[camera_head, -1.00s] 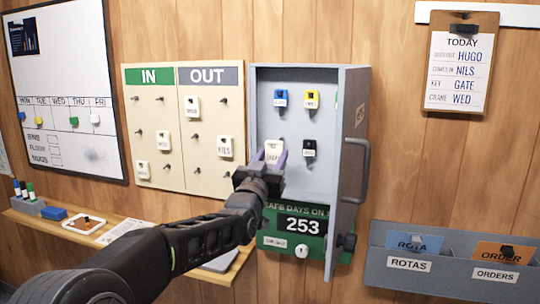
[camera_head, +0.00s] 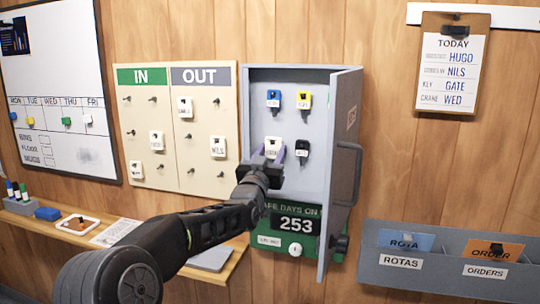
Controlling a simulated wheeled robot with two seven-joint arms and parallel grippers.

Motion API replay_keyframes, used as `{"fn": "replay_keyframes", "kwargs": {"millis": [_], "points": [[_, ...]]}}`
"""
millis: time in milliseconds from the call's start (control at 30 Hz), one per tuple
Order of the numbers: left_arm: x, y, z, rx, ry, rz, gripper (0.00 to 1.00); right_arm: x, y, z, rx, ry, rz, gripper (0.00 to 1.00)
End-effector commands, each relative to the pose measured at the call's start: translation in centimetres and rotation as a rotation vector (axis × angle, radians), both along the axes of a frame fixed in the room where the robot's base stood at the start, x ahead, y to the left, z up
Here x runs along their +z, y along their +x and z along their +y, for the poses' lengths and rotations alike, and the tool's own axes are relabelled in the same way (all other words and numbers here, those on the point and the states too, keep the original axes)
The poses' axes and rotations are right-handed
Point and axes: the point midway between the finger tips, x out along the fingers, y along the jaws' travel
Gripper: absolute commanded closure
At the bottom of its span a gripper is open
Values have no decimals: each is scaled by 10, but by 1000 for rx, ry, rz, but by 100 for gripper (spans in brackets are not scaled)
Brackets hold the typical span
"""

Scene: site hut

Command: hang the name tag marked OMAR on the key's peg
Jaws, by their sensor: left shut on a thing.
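My left gripper (camera_head: 271,160) is shut on a white tag (camera_head: 273,146) in front of the open key cabinet (camera_head: 284,75). The tag's lettering is too small to read. It is at the lower left of the hooks, beside a black key tag (camera_head: 302,149). Any peg behind it is hidden, and I cannot tell whether the tag touches one. A blue key tag (camera_head: 273,98) and a yellow key tag (camera_head: 304,99) hang above. My right gripper is not in view.
The IN/OUT board (camera_head: 205,95) left of the cabinet holds several white tags and bare pegs. The cabinet door (camera_head: 342,150) stands open on the right, its handle sticking out. A shelf (camera_head: 225,268) lies below; the wall rack (camera_head: 450,275) is at lower right.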

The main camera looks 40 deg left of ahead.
Motion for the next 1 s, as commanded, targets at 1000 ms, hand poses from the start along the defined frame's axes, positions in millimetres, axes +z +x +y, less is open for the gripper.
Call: {"fn": "replay_keyframes", "kwargs": {"millis": [1000], "points": [[-1, 1, 0, 0, 0, -1, 86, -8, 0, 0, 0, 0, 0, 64]]}}
